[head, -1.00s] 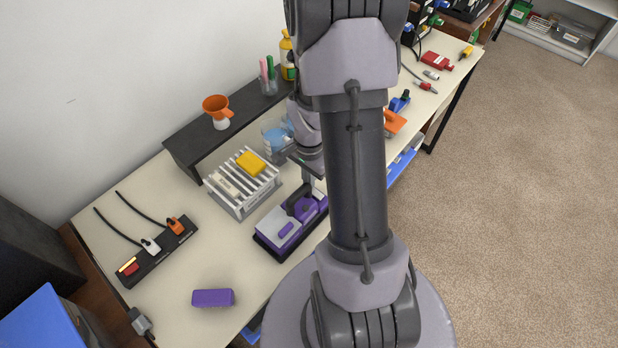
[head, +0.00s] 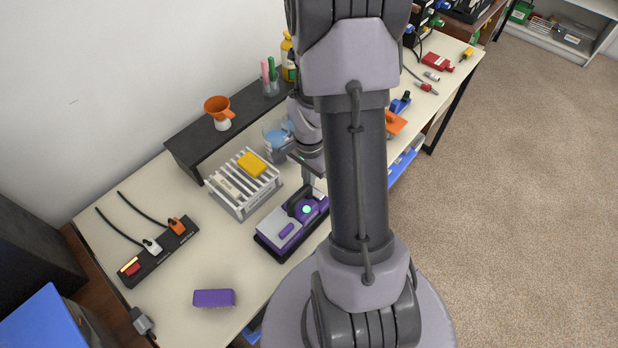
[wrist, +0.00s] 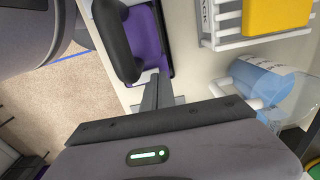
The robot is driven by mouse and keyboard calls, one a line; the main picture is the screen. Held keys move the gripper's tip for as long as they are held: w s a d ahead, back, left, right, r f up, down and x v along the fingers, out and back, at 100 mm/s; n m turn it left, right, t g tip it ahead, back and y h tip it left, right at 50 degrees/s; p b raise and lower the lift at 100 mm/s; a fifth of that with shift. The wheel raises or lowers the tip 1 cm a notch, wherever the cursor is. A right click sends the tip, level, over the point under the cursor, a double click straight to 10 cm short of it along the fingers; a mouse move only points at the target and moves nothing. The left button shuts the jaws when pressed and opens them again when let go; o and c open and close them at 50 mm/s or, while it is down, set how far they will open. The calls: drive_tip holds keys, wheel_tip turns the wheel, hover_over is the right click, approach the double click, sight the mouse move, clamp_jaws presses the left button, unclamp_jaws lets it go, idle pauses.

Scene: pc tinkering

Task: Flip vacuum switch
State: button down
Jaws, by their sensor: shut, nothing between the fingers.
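A purple and grey device (head: 285,228) on a black base stands near the front edge of the bench; I take it for the vacuum unit. A round green light (head: 306,209) shows on its purple right part, beside a black lever-like piece. In the wrist view a black handle-like part (wrist: 118,42) curves over the purple surface (wrist: 148,42). My gripper (head: 309,183) is at the device's far right end. In the wrist view its fingers (wrist: 155,88) are shut and empty, close to the device's edge; contact cannot be told. My arm hides part of the right side.
A white rack (head: 240,185) with a yellow block (head: 251,163) stands behind the device. A blue-filled beaker (head: 276,137) is near my wrist. A power strip (head: 158,250) and a purple block (head: 214,298) lie left, with clear bench between.

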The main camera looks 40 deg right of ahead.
wheel_tip(320, 180, up, 14)
drive_tip(key=w+p, duration=0.3)
drive_tip(key=p, duration=0.4)
drive_tip(key=shift+f, duration=0.15)
drive_tip(key=shift+a, duration=0.1)
